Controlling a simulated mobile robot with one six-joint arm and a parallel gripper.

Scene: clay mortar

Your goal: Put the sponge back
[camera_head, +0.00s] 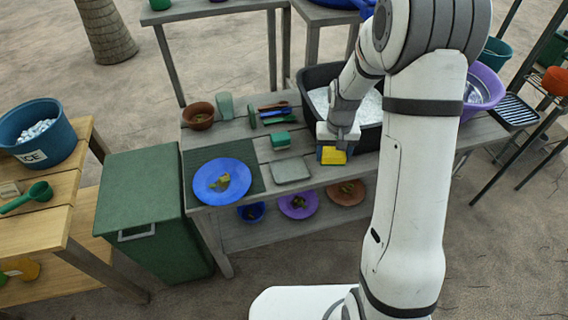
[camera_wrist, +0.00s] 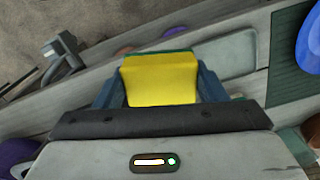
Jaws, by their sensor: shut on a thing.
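A yellow sponge with a green layer is between my gripper's fingers. In the head view the sponge (camera_head: 334,156) is just above the front of the grey wooden table, in front of the black tub. In the wrist view the sponge (camera_wrist: 160,80) sits between the two blue-grey fingers of my gripper (camera_wrist: 158,88), which is shut on it. A flat grey tray (camera_head: 290,171) lies on the table to the left of the sponge; it also shows in the wrist view (camera_wrist: 232,52). I cannot tell whether the sponge touches the table.
A black tub (camera_head: 316,77) with pale contents stands behind my gripper. Coloured dishes sit on the lower shelf. A green bin (camera_head: 150,215) stands left.

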